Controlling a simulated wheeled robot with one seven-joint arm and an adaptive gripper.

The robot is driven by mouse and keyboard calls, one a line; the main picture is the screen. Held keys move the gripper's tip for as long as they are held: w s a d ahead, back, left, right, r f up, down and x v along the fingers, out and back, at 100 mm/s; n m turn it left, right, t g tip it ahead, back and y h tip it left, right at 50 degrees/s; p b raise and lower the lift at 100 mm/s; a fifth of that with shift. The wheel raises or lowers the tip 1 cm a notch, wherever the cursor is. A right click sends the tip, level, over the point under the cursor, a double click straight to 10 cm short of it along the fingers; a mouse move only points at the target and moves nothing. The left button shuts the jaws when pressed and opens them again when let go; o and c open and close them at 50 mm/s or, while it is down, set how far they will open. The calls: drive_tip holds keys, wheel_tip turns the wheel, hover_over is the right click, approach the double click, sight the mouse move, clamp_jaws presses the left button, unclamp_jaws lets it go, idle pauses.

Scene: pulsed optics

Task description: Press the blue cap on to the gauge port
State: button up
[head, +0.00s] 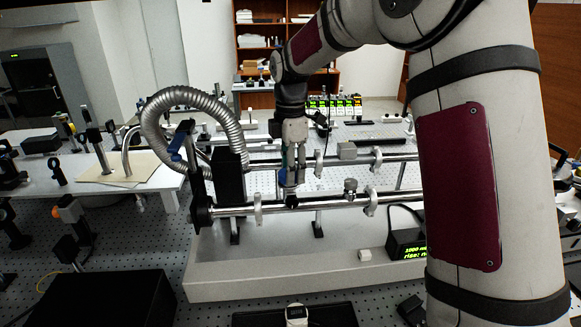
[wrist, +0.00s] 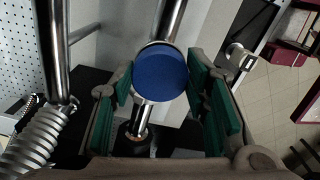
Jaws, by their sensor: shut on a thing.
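The blue cap (wrist: 160,74) shows as a round blue face in the wrist view, between the green pads of my gripper (wrist: 161,92). My gripper is shut on it. In the head view my gripper (head: 291,180) points down just above the front steel tube (head: 325,199), and only a sliver of blue shows at its fingers. A short dark fitting (head: 292,201) sits on that tube right under the fingers; it may be the gauge port, but I cannot tell. The cap's underside is hidden, and I cannot tell whether it touches the fitting.
A ribbed metal hose (head: 181,96) arches left of my gripper to a black block (head: 229,172). A second steel tube (head: 327,160) runs behind. A small valve (head: 350,187) stands on the front tube to the right. A black box with a green display (head: 406,244) sits lower right.

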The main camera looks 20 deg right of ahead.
drive_tip(key=shift+f, duration=0.2)
drive_tip(key=o, duration=1.4)
drive_tip(key=shift+c, duration=0.2)
wheel_tip(320, 180, up, 16)
